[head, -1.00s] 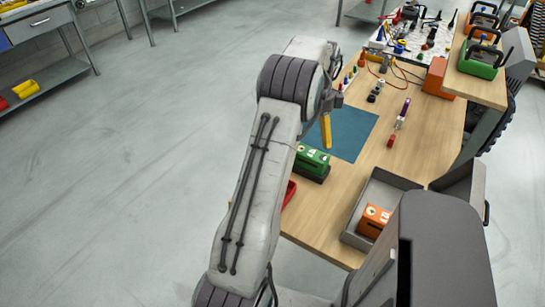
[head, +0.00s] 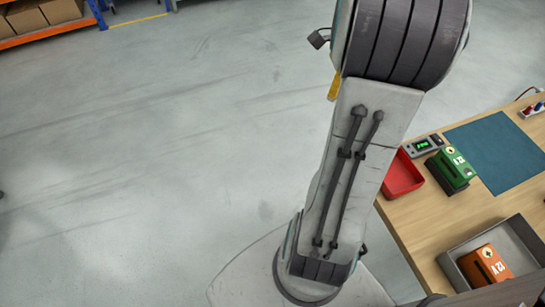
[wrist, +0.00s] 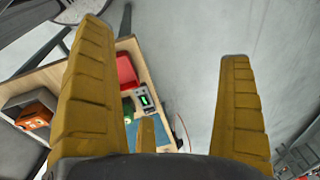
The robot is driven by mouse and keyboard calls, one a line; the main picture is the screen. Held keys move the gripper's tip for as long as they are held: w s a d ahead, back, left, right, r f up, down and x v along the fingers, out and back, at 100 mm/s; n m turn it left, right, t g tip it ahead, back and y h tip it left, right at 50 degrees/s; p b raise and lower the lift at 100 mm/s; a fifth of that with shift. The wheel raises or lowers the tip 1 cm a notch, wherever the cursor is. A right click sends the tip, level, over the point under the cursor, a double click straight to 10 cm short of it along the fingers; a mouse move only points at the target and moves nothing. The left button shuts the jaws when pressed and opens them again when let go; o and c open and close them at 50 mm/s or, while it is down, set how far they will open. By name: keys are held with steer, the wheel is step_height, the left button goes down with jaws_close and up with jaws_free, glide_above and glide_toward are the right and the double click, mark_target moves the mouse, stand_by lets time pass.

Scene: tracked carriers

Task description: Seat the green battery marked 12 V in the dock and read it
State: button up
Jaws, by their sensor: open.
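The green battery (head: 452,168) stands on the table, with a black lower part that may be the dock; I cannot tell the two apart. White marks on it look like 12, but are small. A grey meter (head: 423,145) with lit green digits is beside it; the digits are too small to read. In the wrist view the meter (wrist: 143,101) is clear and the green battery (wrist: 128,112) is mostly hidden by a finger. My gripper (wrist: 165,45) is open and empty, away from the battery, off the table's edge. In the head view one yellow finger (head: 333,88) shows behind my arm.
A red tray (head: 402,177) lies at the table's near left edge, by the meter. A grey bin (head: 451,270) holds an orange battery (head: 487,264). A blue mat (head: 500,150) lies behind the green battery. Open floor (head: 150,170) fills the left.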

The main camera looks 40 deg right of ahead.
steer(key=a+r+n+t, duration=0.1)
steer(key=a+n, duration=0.9)
steer(key=a, duration=0.6)
steer(key=s+a+f+n, duration=0.1)
steer(key=s+a+n, duration=0.2)
steer(key=a+n, duration=0.2)
steer(key=s+a+f+n+t+y, duration=0.1)
steer(key=s+a+n, duration=0.2)
steer(key=a+n, duration=0.2)
steer(key=shift+s+a+f+n+t, duration=0.3)
steer(key=shift+a+f, duration=0.1)
steer(key=shift+a, duration=0.55)
steer(key=shift+d, duration=0.1)
